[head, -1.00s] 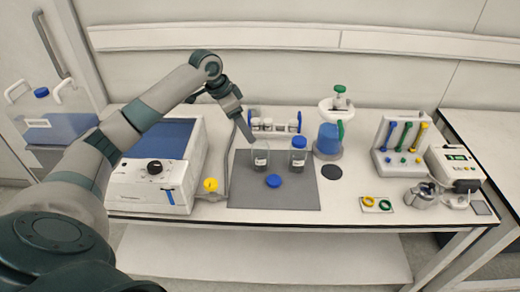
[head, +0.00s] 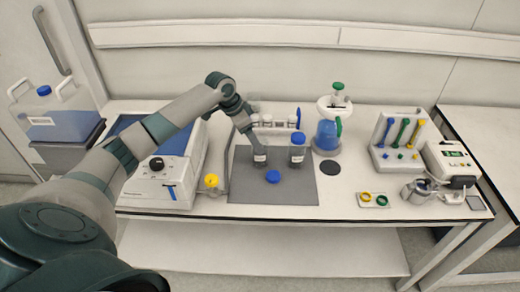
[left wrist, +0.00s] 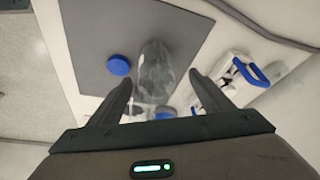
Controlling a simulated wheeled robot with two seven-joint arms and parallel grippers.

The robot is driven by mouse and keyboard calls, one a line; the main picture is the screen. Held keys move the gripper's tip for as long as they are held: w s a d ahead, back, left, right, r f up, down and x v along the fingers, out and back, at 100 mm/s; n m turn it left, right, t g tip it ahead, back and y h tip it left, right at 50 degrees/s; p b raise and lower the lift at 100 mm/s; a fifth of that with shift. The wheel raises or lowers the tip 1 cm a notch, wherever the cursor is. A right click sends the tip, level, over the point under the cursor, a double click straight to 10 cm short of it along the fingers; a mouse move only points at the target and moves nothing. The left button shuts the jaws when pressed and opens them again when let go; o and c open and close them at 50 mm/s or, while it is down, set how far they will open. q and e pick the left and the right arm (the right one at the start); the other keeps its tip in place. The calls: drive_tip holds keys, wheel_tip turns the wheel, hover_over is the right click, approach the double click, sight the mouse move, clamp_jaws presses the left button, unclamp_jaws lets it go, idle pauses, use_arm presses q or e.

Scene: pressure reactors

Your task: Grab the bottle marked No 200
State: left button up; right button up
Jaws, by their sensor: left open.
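An open glass bottle (head: 260,161) with a white label stands on the grey mat (head: 300,187). A second glass bottle (head: 297,153) with a blue cap stands to its right. The label print is too small to read, so I cannot tell which is No 200. A loose blue cap (head: 273,177) lies on the mat in front. My left gripper (head: 257,143) is open at the uncapped bottle, partly covering it. In the left wrist view the clear bottle (left wrist: 154,75) shows between the spread fingers, the loose cap (left wrist: 119,65) beside it. My right gripper is not in view.
A blue wash bottle (head: 327,133) and a black disc (head: 330,168) are at right. The mat's front is mostly clear.

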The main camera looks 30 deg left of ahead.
use_arm(q)
drive_tip(key=x, duration=0.3)
drive_tip(key=shift+w+d+f+p, duration=0.15)
drive_tip(key=shift+f+p, duration=0.05)
drive_tip(key=shift+p, duration=0.15)
drive_tip(key=shift+w+f, duration=0.1)
drive_tip(key=shift+f, duration=0.25)
drive_tip(key=shift+d, duration=0.1)
drive_tip(key=shift+w+d+f+p, duration=0.2)
drive_tip(key=shift+d+f+p, duration=0.15)
drive_tip(key=shift+f+p, duration=0.15)
drive_tip(key=p+x, duration=0.1)
drive_tip(key=x, duration=0.2)
drive_tip(key=shift+d, duration=0.2)
drive_tip(key=shift+w+f, duration=0.15)
drive_tip(key=shift+f, duration=0.25)
drive_tip(key=c, duration=1.2)
